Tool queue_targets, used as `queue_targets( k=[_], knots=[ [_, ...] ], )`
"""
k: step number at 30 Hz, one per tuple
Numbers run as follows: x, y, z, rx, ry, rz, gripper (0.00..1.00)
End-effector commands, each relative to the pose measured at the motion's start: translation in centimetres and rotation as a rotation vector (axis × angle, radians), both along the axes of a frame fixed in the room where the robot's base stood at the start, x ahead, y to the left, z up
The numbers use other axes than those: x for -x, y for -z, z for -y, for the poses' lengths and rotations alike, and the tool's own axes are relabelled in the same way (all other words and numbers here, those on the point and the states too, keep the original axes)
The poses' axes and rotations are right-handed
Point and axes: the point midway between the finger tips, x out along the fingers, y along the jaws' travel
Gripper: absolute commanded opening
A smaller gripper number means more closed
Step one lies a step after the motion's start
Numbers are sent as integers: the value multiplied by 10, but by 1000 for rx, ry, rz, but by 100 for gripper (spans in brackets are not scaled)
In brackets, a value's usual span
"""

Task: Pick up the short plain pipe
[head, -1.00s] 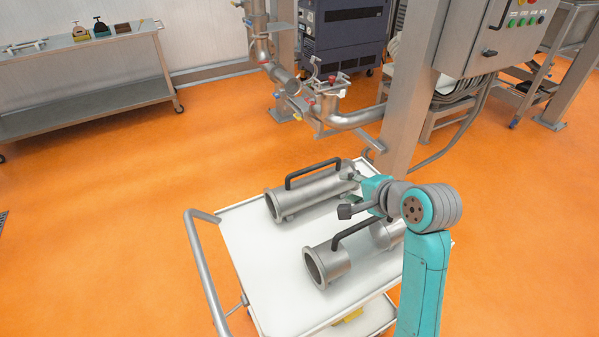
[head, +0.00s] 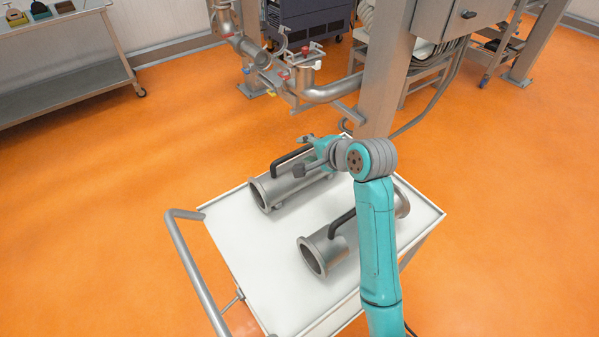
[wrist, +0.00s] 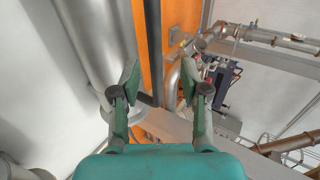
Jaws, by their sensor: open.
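Two steel pipes, each with a black handle, lie on the white trolley top (head: 240,245): a back pipe (head: 270,197) and a front pipe (head: 320,252). I cannot tell which is the short plain one; no pipe without a handle shows. My gripper (head: 300,155) is open and empty, above the right part of the back pipe, by its handle (head: 290,159). My arm hides part of both pipes. In the wrist view a pipe (wrist: 95,45) runs along the left, and a dark bar, apparently its handle (wrist: 153,50), shows between my open fingers (wrist: 160,80). Contact cannot be told.
A steel post (head: 385,80) and piping with valves (head: 300,85) stand just behind the trolley. The trolley's push bar (head: 195,270) is at the left. A steel bench (head: 60,80) stands back left. Orange floor is clear left of the trolley.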

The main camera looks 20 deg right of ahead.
Motion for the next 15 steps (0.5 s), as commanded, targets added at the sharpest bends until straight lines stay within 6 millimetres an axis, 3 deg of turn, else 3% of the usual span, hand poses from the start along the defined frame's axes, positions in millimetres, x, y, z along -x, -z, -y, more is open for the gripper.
queue_targets(
  k=[6,15],
  knots=[
    [-22,21,-6,0,-1,-2,45],
    [-35,30,-11,0,-1,-1,45]
  ],
)
